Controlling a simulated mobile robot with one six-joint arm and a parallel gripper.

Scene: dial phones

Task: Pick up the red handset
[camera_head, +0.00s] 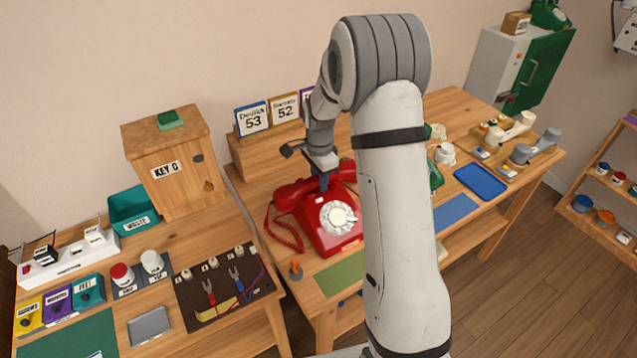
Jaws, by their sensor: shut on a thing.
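The red dial phone (335,226) stands on the wooden table, with its white dial facing the front. The red handset (293,193) lies across the top of the phone; I cannot tell whether it is raised off its cradle. A coiled red cord (283,238) hangs at its left end. My gripper (323,181) points down from above onto the middle of the handset and is shut on it. The fingertips are small and partly hidden against the red. My arm covers part of the table to the right of the phone.
Number cards such as Dennis 53 (252,119) stand on a wooden ledge behind the phone. A small orange-tipped peg (295,270) and a green mat (340,276) lie in front. A KEY C box (168,165) stands left. A blue tray (480,181) lies right.

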